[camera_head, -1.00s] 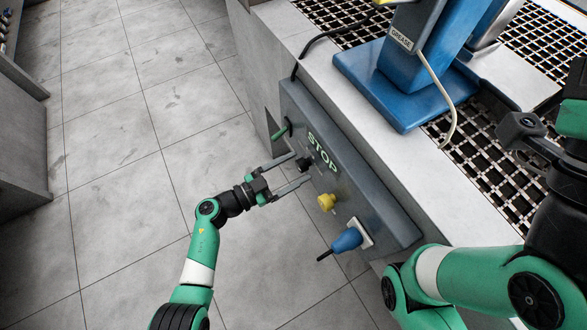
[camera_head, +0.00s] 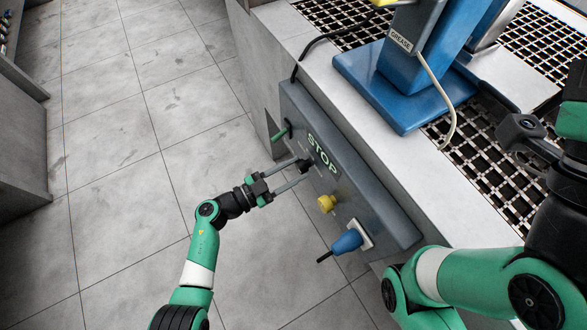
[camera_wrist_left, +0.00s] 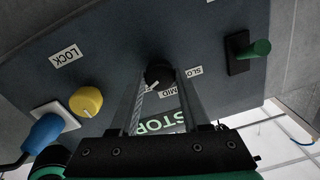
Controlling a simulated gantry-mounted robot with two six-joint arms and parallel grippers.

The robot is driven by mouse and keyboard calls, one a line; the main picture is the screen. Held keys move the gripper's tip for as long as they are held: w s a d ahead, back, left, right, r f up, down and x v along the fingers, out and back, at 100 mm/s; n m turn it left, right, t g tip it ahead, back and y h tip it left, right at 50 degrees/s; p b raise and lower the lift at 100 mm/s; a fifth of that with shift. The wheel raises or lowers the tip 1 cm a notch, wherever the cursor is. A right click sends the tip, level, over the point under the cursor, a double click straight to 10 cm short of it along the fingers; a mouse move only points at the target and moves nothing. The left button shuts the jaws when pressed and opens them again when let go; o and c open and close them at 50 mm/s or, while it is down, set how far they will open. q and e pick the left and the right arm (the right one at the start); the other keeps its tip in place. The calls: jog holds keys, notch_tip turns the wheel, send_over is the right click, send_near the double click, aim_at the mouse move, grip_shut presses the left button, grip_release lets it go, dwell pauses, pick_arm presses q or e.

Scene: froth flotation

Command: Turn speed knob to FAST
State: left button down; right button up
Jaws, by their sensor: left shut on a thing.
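A black speed knob (camera_head: 304,166) sits on the side face of the dark grey control box (camera_head: 375,205). My left gripper (camera_head: 300,169) has its two grey fingers closed on the knob from both sides. In the left wrist view the knob (camera_wrist_left: 158,74) is between the fingertips, with a pale mark on its lower edge. The labels SLOW (camera_wrist_left: 195,72) and MID (camera_wrist_left: 168,91) show beside it. Another white label is partly hidden behind a finger, and I cannot read it. My right arm (camera_head: 440,270) shows at the right; its finger opening cannot be made out.
The STOP label (camera_head: 322,152) is above the knob. A yellow knob (camera_head: 326,202) and a blue plug (camera_head: 347,240) are to its lower right. A green lever (camera_head: 280,134) is to its upper left. A blue machine stand (camera_head: 400,90) is on the bench. The tiled floor is clear.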

pick_arm(q)
jog(key=m, duration=0.6)
jog(key=shift+f+b, duration=0.1)
jog(key=shift+b, duration=0.2)
jog(key=m, duration=0.5)
jog(key=shift+m, duration=0.3)
jog(key=m, duration=0.5)
jog(key=shift+m+h, duration=0.3)
jog(key=m, duration=0.5)
jog(key=shift+m+g, duration=0.3)
jog(key=shift+m, duration=0.1)
jog(key=shift+c, duration=1.8)
grip_release()
